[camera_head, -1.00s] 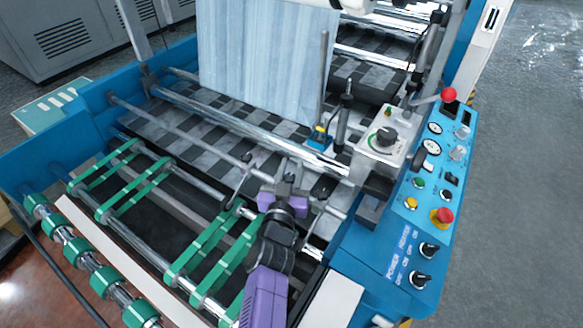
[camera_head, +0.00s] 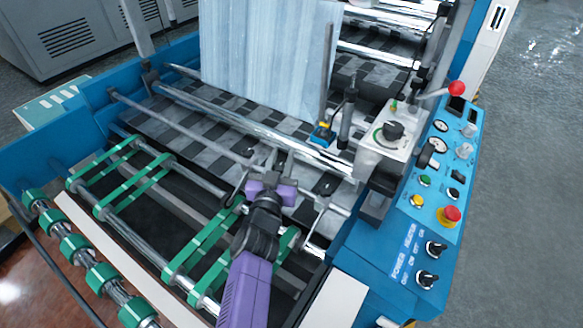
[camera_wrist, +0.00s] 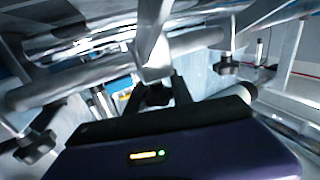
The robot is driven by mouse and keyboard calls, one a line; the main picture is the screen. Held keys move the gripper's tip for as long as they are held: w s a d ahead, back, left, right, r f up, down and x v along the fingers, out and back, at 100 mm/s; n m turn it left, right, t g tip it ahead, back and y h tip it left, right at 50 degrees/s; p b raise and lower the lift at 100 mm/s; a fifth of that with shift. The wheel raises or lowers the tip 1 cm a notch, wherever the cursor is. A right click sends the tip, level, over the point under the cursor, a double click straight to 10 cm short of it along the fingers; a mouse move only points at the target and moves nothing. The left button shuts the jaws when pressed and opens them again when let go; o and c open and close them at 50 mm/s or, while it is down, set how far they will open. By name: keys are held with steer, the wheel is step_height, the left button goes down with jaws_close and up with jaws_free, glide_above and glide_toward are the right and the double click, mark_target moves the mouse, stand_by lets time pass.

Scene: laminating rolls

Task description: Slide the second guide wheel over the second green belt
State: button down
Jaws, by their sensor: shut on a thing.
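Several green belts run in pairs over the rollers in the head view: a left pair (camera_head: 133,191) and a right pair (camera_head: 202,243). My purple gripper (camera_head: 277,163) is above the upper end of the right pair, at the cross bar. It is shut on a grey metal guide wheel bracket (camera_wrist: 153,50), gripped between the dark fingers in the wrist view. The wheel of this bracket is hidden by my gripper. Another guide wheel arm (camera_head: 239,187) hangs just left of my gripper, and one more (camera_head: 321,222) hangs to its right.
A thin cross bar (camera_head: 190,130) and a thicker chrome roller (camera_head: 235,122) span the machine behind the belts. A blue control panel (camera_head: 435,190) and metal box (camera_head: 385,150) are at the right.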

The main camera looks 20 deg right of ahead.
steer(key=shift+w+a+f, duration=0.1)
steer(key=shift+w+a, duration=0.2)
steer(key=shift+w, duration=0.05)
steer(key=c, duration=1.1)
jaws_free()
steer(key=shift+c, duration=0.2)
steer(key=shift+b+v, duration=0.5)
steer(key=shift+v, duration=3.4)
